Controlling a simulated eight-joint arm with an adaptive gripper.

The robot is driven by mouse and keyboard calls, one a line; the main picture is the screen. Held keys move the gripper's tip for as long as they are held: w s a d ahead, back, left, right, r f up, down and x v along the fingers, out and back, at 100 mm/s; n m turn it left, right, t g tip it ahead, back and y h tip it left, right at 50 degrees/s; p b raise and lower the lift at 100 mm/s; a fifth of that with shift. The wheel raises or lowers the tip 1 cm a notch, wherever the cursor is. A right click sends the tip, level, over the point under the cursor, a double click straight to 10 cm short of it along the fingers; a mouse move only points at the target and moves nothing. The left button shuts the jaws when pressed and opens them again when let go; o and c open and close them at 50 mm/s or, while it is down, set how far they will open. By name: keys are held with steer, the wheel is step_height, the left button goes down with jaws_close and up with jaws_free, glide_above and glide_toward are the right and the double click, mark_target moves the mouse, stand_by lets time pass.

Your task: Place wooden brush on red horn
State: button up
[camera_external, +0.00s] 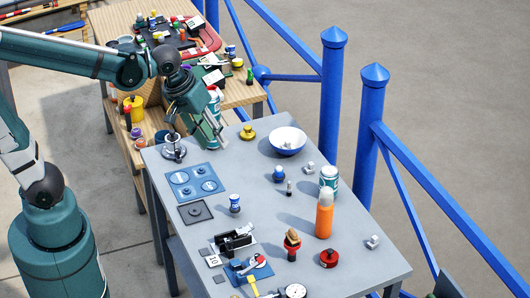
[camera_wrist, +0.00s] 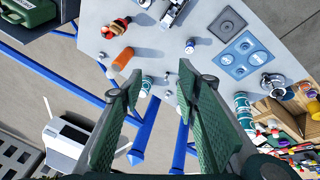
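A tan wooden brush (camera_external: 291,236) appears to rest on top of a red horn (camera_external: 292,252) near the front middle of the grey table. In the wrist view the tan and red pair (camera_wrist: 117,27) shows near the top, left of my fingers; contact between the two is too small to confirm. My gripper (camera_external: 198,134) is over the far left end of the table, well away from the pair. In the wrist view my gripper (camera_wrist: 157,78) has its two green fingers wide apart, with nothing held between them.
On the grey table (camera_external: 262,205), an orange bottle (camera_external: 324,214), a white-green can (camera_external: 328,178), a red round object (camera_external: 329,258) and a black device (camera_external: 234,240) stand around the pair. A bowl (camera_external: 288,141) is farther back. Blue railing posts (camera_external: 366,130) line the right side.

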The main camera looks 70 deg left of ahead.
steer(key=s+a+m+t, duration=0.2)
steer(key=s+a+m, duration=0.4)
steer(key=s, duration=0.5)
steer(key=shift+t+y, duration=0.3)
steer(key=shift+f, duration=0.15)
step_height(320, 180, down, 9)
steer(key=b, duration=0.9)
steer(key=shift+f+b, duration=0.2)
steer(key=shift+b, duration=0.1)
stand_by(0.6)
